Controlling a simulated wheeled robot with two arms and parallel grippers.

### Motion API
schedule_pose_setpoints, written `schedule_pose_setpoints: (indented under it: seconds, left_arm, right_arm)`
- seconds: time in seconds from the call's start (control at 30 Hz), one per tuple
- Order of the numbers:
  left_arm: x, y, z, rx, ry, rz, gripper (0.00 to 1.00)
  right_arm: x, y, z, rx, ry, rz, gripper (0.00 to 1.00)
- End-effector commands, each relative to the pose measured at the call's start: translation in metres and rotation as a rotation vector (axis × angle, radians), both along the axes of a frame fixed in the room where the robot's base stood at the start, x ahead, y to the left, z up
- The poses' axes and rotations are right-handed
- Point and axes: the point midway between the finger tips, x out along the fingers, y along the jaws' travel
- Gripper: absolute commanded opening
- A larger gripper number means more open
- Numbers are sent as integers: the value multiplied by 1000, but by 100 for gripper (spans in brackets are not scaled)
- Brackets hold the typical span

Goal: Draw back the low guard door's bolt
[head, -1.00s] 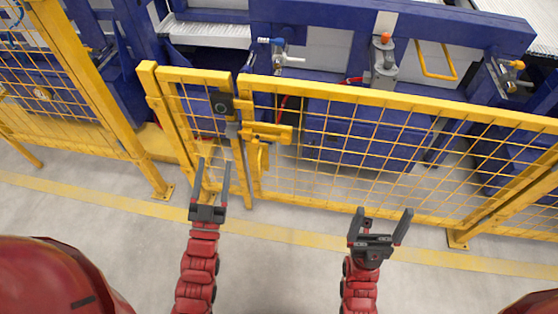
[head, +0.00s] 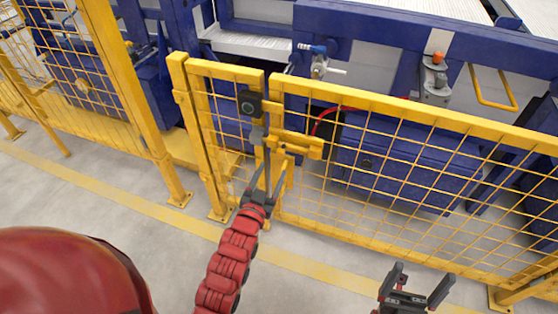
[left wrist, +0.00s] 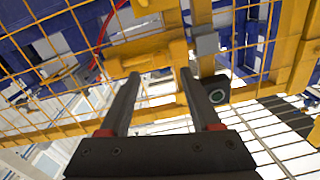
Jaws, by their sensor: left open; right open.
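The low guard door (head: 400,118) is a yellow frame with mesh and stands upright across the head view. Its yellow bolt (head: 303,146) lies level near the door's left edge, beside a grey catch (head: 257,134) below a black box (head: 249,103). My left gripper (head: 270,168) is open just in front of and below the bolt. In the left wrist view, the open fingers (left wrist: 160,75) point at the yellow bolt housing (left wrist: 150,55), with nothing seen between them. I cannot tell whether they touch it. My right gripper (head: 419,278) is open and empty at the lower right.
A fixed fence panel (head: 95,90) stands at the left. Blue machinery (head: 390,165) is behind the door, with a yellow handle (head: 490,88) and valve (head: 318,62). The grey floor (head: 190,235) in front is clear.

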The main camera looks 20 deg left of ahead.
Motion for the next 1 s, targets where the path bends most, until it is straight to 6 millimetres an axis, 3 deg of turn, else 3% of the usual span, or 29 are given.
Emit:
schedule_pose_setpoints:
  seconds: [0.1, 0.3, 0.5, 0.77, 0.8, 1.0]
  left_arm:
    - [25, 0, 0, 0, -6, 0, 64]
    - [55, 0, 0, 0, -4, -1, 64]
    - [68, 0, -1, 0, 1, 0, 64]
    - [69, 0, 0, 0, 0, 0, 64]
    - [69, 0, 0, 0, 0, 0, 62]
    - [69, 0, 0, 0, 0, 0, 26]
  right_arm:
    - [0, 0, -9, 0, 0, 0, 92]
    - [0, 0, -16, 0, 0, 0, 92]
    - [0, 0, -18, 0, 0, 0, 92]
    - [0, 0, -18, 0, 0, 0, 92]
    - [0, 0, -18, 0, 0, 0, 92]
    - [0, 0, -18, 0, 0, 0, 92]
